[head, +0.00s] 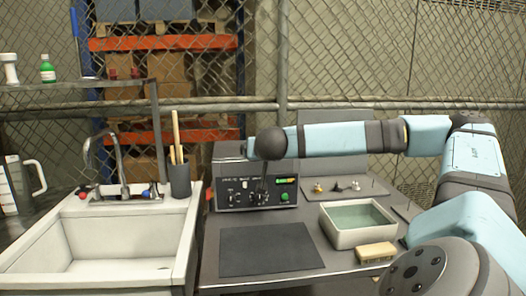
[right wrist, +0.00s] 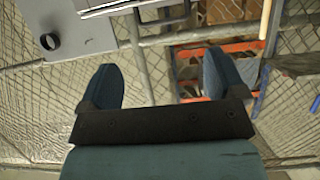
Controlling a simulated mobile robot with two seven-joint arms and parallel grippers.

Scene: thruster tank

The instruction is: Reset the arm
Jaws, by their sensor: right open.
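My right arm comes in from the right in the head view and reaches left across the bench at about the height of the fence rail. Its dark rounded wrist end is in front of the control box (head: 256,185); the gripper itself is mostly hidden behind it there. In the right wrist view my right gripper (right wrist: 162,66) is open, its two blue fingers wide apart with nothing between them. Wire fence and orange shelving show beyond the fingers. My left gripper is in neither view.
A sink (head: 110,245) with a faucet is at the left. A wire fence (head: 340,60) stands behind.

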